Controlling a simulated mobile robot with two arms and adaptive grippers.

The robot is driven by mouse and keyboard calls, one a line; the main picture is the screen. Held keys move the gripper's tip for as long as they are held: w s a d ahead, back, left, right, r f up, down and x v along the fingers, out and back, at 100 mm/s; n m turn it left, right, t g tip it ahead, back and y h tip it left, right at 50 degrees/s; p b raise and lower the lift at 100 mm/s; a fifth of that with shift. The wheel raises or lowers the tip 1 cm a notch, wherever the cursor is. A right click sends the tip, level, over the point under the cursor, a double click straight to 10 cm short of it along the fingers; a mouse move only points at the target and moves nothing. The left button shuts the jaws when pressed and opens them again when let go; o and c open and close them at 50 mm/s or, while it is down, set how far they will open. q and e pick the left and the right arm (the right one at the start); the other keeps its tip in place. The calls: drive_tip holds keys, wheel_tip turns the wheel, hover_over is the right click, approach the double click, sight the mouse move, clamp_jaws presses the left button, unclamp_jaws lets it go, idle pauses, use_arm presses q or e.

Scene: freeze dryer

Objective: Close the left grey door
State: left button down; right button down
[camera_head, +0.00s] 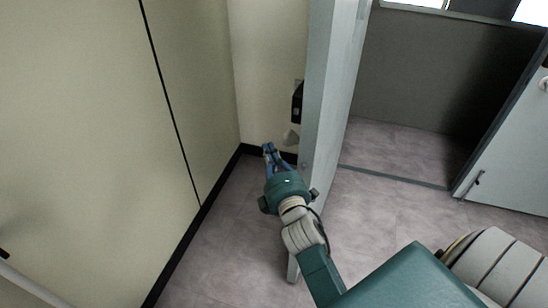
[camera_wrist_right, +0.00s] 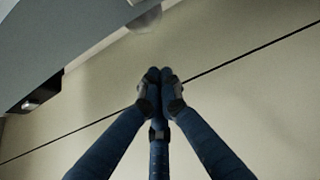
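The left grey door (camera_head: 333,90) stands open in the head view, seen nearly edge-on. My right gripper (camera_head: 269,150) is at its left side, between the door and the cream wall. In the right wrist view its blue fingers (camera_wrist_right: 160,76) have their tips together with nothing between them. A grey panel, apparently the door (camera_wrist_right: 75,35), fills the upper left there. A small rounded pale knob (camera_head: 291,137) shows beside the door and at the top of the wrist view (camera_wrist_right: 145,20). I cannot tell what it is fixed to. My left gripper is not in view.
A cream wall (camera_head: 90,130) with a dark skirting runs along the left. A black box (camera_head: 297,102) sits by the door's left side. Right of the door is an open doorway with a floor strip (camera_head: 395,177), then a second grey door (camera_head: 510,150), also open.

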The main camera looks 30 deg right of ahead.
drive_tip(key=b+x, duration=0.1)
drive_tip(key=x, duration=0.5)
drive_tip(key=s+d, duration=0.2)
drive_tip(key=s, duration=0.1)
drive_tip(key=shift+s+d+f, duration=0.1)
drive_tip(key=shift+d+f, duration=0.05)
drive_tip(key=shift+d, duration=0.05)
drive_tip(key=shift+s+p, duration=0.15)
drive_tip(key=shift+p, duration=0.15)
